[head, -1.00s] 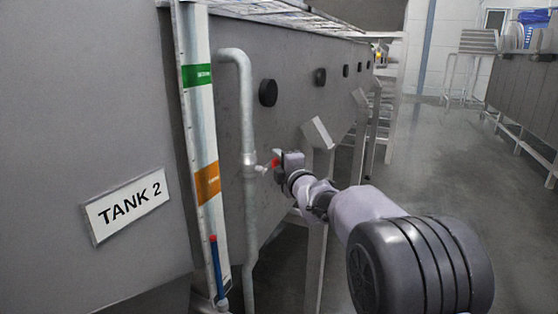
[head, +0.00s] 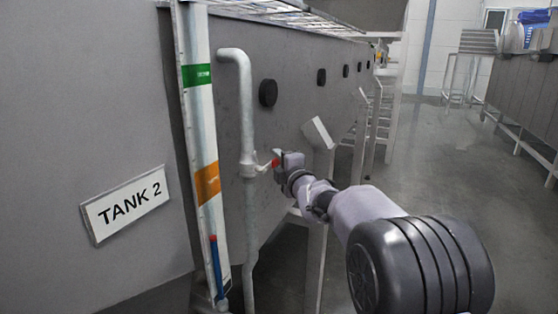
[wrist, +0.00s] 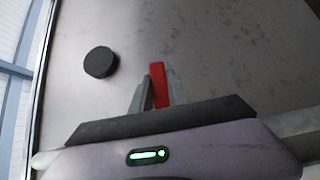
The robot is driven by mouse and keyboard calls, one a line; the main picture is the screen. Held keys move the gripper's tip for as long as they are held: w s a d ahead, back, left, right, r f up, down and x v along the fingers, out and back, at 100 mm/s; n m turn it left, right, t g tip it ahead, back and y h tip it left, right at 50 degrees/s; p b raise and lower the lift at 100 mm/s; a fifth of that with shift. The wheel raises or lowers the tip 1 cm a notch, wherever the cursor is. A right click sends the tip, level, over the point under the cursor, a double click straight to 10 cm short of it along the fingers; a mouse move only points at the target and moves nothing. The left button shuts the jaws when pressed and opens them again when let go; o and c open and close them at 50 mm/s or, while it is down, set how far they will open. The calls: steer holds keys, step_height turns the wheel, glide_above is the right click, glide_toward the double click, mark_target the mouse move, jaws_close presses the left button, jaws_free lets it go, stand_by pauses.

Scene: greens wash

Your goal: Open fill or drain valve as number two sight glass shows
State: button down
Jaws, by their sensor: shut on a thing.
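The TANK 2 plate (head: 126,205) is on the grey tank wall at left in the head view. Beside it stands the tall sight glass (head: 199,130), with a green band (head: 196,76) high and an orange band (head: 207,184) lower. A blue column with a red top (head: 215,262) shows near its bottom, below the orange band. A grey pipe (head: 246,110) runs down to its right and carries a valve with a red handle (head: 276,163). My gripper (head: 280,161) is shut on this red handle, which stands between the fingers in the wrist view (wrist: 158,84). The handle's base is hidden there.
A round black knob (head: 268,93) sits on the tank wall above my gripper, with more further along. The floor (head: 430,200) to the right is clear, with benches beyond.

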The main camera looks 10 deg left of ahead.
steer(key=shift+f+b, duration=0.15)
steer(key=shift+b, duration=0.55)
steer(key=b, duration=0.2)
steer(key=shift+f+n+b, duration=0.15)
steer(key=shift+n+b, duration=0.15)
steer(key=shift+b, duration=0.05)
steer(key=n+t+y+b, duration=0.1)
steer(key=b, duration=0.4)
steer(key=shift+s+r, duration=0.1)
steer(key=shift+r, duration=0.3)
step_height(320, 180, up, 2)
steer(key=n+t+y+b, duration=0.1)
steer(key=n+b, duration=0.1)
steer(key=b, duration=0.3)
steer(key=shift+s+a, duration=0.1)
steer(key=shift+s, duration=0.05)
steer(key=shift+s+r+n+b, duration=0.1)
steer(key=shift+r+n+b, duration=0.25)
steer(key=shift+r, duration=0.25)
steer(key=c, duration=1.3)
jaws_free()
